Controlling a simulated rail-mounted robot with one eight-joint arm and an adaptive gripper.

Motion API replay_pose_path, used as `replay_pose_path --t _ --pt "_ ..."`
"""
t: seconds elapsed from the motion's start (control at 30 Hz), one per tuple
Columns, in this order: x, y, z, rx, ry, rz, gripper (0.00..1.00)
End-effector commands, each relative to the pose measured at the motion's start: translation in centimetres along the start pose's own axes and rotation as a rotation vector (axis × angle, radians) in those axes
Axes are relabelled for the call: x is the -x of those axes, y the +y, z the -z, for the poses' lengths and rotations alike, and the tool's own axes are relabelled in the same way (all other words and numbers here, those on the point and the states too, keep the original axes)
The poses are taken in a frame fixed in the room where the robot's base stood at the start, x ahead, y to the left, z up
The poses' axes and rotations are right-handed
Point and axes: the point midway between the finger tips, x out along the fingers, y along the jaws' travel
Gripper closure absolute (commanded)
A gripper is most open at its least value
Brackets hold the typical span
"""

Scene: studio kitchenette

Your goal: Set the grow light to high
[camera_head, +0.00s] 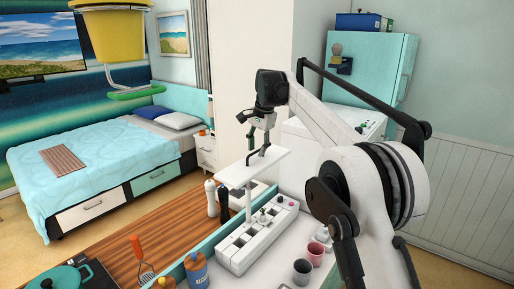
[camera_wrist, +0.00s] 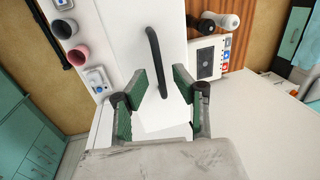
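The grow light is a flat white panel (camera_head: 254,167) on a thin post above a long white base (camera_head: 257,240) with several square openings. In the wrist view the white panel (camera_wrist: 140,30) fills the middle, with a curved black handle (camera_wrist: 156,62) on top. My gripper (camera_wrist: 159,80) is open, its green-padded fingers on either side of the handle's near end. It also shows just above the panel in the head view (camera_head: 257,138). I cannot tell whether it touches the handle.
A pink cup (camera_head: 315,253) and a grey cup (camera_head: 302,271) stand right of the base. White and black shakers (camera_head: 211,197) stand left of it. A yellow pot (camera_head: 112,35) hangs at upper left.

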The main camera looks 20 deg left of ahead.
Motion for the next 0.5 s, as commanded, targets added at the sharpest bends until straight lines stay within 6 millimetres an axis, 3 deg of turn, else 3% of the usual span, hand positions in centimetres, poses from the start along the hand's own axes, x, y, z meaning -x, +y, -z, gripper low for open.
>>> replay_pose_path --t 0.27,0.47,0.5 --pt "-0.14 -0.01 -0.01 0.0 0.0 0.0 0.73" --pt "-0.13 -0.01 -0.01 0.0 0.0 0.0 1.0" --pt "-0.13 0.0 -0.01 0.0 0.0 0.0 1.0"
